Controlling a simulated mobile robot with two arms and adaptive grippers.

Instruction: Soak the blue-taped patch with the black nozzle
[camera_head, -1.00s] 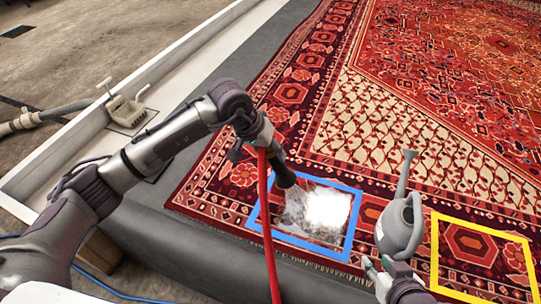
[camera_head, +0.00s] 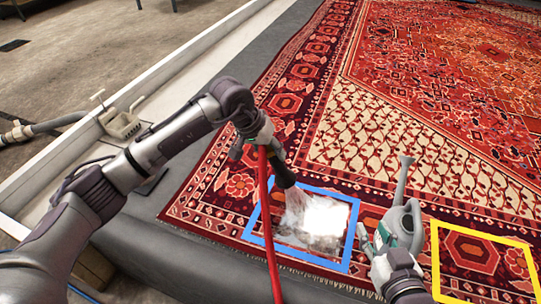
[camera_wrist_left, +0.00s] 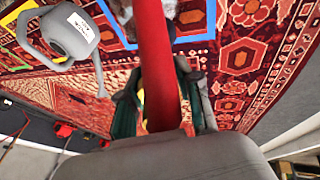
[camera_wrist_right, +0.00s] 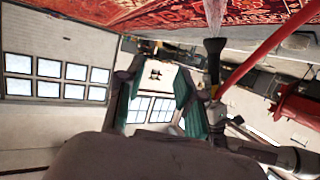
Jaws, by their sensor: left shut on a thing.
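My left gripper (camera_head: 262,145) is shut on the black nozzle (camera_head: 283,174) with its red hose (camera_head: 265,215). In the left wrist view the red hose (camera_wrist_left: 155,70) runs between its fingers (camera_wrist_left: 158,108). The nozzle points down at the blue-taped patch (camera_head: 252,232), and spray leaves its tip in the right wrist view (camera_wrist_right: 214,48). A bright white wet or foamy area (camera_head: 318,215) covers much of the patch. My right gripper (camera_head: 372,243) is right of the patch, in front of the grey watering can. In the right wrist view its fingers (camera_wrist_right: 155,105) are apart and empty.
The grey watering can (camera_head: 407,222) stands on the red patterned rug (camera_head: 440,60), between the blue patch and a yellow-taped patch (camera_head: 436,262). A pale low wall (camera_head: 165,97) with a fitting (camera_head: 120,122) and hose runs along the left.

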